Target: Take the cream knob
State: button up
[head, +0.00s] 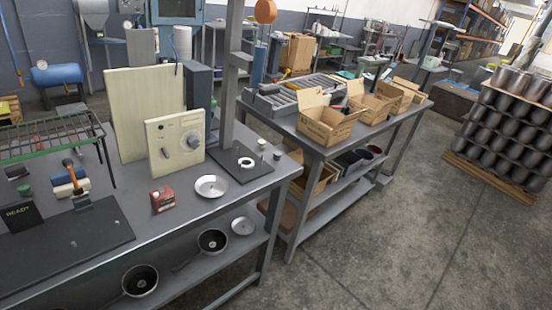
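A small pale knob-like piece (262,143) stands on the near workbench, at the back edge of a dark plate; at this size I cannot be sure that it is the cream knob. A small dark piece with a pale top (278,155) stands right of the dark plate. A white ring-like piece (246,162) lies on the plate. My gripper is not in view.
Pans (140,281) lie on the lower shelf. Open floor (400,235) is at the right.

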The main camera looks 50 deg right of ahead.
aim_at(261, 144)
jog(key=k, duration=1.15)
jog(key=z, duration=0.5)
jog(key=i, duration=0.3)
jog(key=z, duration=0.75)
jog(key=i, duration=1.45)
jog(key=u, duration=0.35)
jog(key=i, duration=1.05)
jog(key=u, duration=0.65)
jog(key=k, duration=0.75)
